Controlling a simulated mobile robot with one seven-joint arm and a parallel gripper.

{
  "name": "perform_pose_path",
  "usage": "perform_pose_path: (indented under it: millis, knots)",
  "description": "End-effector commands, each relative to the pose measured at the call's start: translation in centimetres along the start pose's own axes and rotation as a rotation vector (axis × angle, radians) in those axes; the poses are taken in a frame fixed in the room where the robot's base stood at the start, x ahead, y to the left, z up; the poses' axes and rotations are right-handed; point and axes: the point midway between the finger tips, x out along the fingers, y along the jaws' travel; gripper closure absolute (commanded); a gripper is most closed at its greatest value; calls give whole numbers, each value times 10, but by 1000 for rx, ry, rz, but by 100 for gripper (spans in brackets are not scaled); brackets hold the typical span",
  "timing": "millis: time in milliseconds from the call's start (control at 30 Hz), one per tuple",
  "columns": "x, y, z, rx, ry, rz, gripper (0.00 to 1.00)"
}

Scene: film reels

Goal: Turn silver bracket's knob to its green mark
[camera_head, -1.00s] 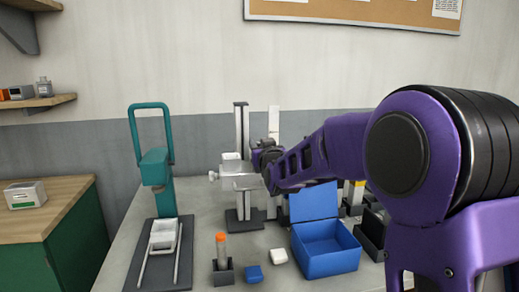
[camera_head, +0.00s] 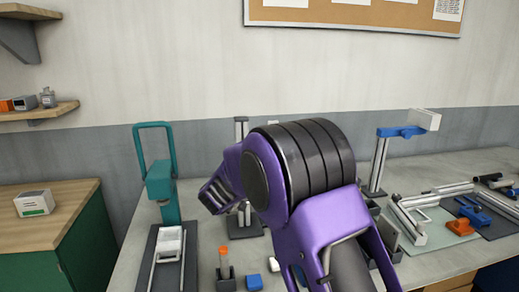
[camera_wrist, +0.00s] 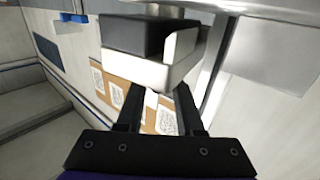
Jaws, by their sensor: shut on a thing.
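The silver bracket's upright post (camera_head: 241,130) shows only at its top in the head view; my purple arm hides the bracket's middle and the knob there. In the wrist view, pale silver metal of the bracket (camera_wrist: 260,62) spans the upper right. My gripper (camera_wrist: 158,88) reaches up with two dark fingers to a blocky dark grey and whitish piece, apparently the knob (camera_wrist: 150,68). The fingers are shut on it, though their tips are partly hidden behind it. No green mark is visible to me.
A teal press (camera_head: 160,180) stands left of my arm. An orange-capped tube (camera_head: 224,258) and a blue block (camera_head: 253,282) sit in front. My arm covers the table's middle.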

Motion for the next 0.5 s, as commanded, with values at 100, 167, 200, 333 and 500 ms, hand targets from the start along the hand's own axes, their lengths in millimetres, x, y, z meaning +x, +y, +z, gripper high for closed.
perform_pose_path:
  millis: [100,167,200,333,500]
  knots:
    - [0,0,-3,0,2,40,100]
    - [0,0,-3,1,3,53,100]
    - [0,0,-2,1,2,60,100]
    - [0,0,-2,2,3,75,100]
    - [0,0,-1,3,3,79,100]
